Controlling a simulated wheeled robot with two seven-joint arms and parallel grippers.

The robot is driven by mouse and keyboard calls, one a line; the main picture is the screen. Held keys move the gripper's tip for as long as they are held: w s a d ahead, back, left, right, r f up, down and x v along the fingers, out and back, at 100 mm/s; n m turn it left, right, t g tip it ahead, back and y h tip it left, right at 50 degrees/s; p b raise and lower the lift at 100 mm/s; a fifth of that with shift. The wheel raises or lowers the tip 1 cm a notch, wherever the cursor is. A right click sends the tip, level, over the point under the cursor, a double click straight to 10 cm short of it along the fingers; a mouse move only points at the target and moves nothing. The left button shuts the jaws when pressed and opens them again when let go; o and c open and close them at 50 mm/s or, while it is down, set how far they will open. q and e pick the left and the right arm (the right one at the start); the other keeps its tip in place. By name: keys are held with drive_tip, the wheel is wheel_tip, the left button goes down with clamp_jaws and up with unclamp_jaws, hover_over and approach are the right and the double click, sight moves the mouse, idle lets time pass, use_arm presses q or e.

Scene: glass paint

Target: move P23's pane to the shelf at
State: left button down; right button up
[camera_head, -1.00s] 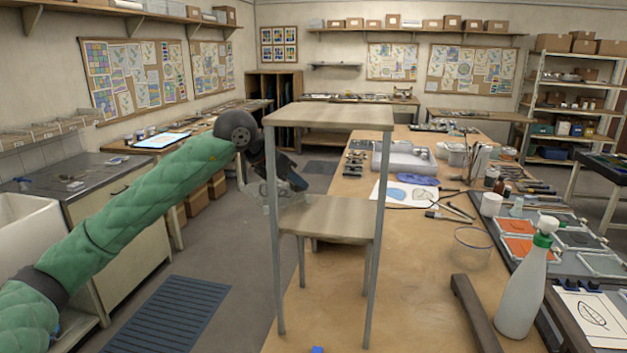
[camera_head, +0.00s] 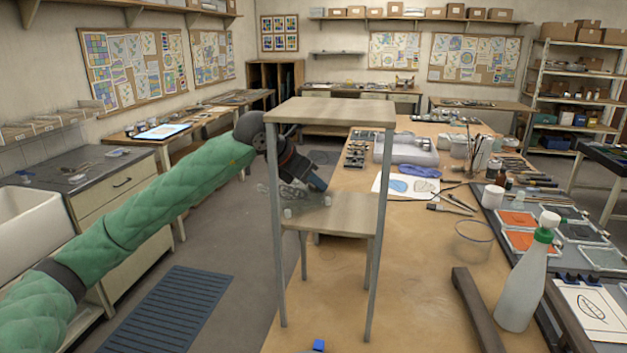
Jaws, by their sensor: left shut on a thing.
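A small open shelf (camera_head: 330,110) with a wooden top, a lower wooden board (camera_head: 345,215) and grey metal legs stands in the middle of the view. My left arm comes in from the left, and its dark gripper (camera_head: 298,197) is between the shelf's top and lower board, just above the lower board's left side. The left gripper is shut on a clear, faint pane (camera_head: 318,200), partly hidden by a shelf leg and the gripper. I cannot tell whether the pane touches the board. No P23 label is readable. My right gripper is out of view.
Open floor with a blue-grey mat (camera_head: 168,310) is at left.

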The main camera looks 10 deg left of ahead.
use_arm(q)
drive_tip(key=shift+a+f, duration=0.1)
drive_tip(key=shift+a, duration=0.1)
drive_tip(key=c, duration=1.4)
unclamp_jaws()
drive_tip(key=shift+a, duration=0.25)
drive_tip(key=shift+c, duration=0.2)
drive_tip(key=shift+o, duration=1.2)
drive_tip(key=shift+a, duration=0.1)
drive_tip(key=shift+d, duration=0.3)
drive_tip(key=shift+a, duration=0.1)
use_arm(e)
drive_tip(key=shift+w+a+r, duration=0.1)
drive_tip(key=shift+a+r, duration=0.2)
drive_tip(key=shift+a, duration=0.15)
